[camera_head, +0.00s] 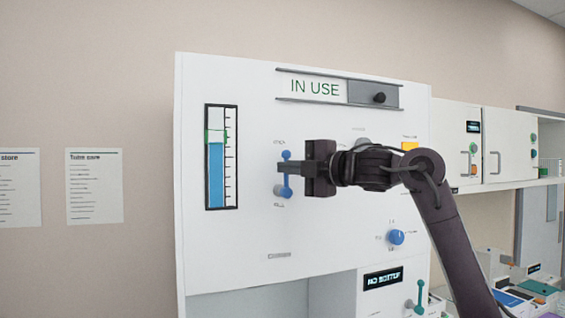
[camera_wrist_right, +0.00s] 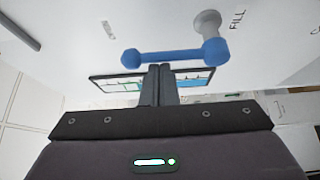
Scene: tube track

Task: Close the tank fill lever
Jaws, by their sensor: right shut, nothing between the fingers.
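The tank fill lever (camera_head: 287,156) is a blue bar with rounded ends on the white panel. It stands roughly upright, and my right gripper (camera_head: 281,168) hides its middle in the head view. In the right wrist view the whole lever (camera_wrist_right: 172,56) shows, with a grey pivot mount at its right end near the word FILL. My right gripper (camera_wrist_right: 158,84) is shut and empty, its tips close to the bar's middle. I cannot tell whether they touch it. The tank gauge (camera_head: 216,175) is filled with blue up to the green bracket. My left gripper is not in view.
The white panel (camera_head: 255,235) carries an IN USE slider sign (camera_head: 338,89) above and a blue knob (camera_head: 396,237) below right. A lower unit has a NO BOTTLE display (camera_head: 383,279) and a teal lever (camera_head: 418,298). Open space lies left of the panel.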

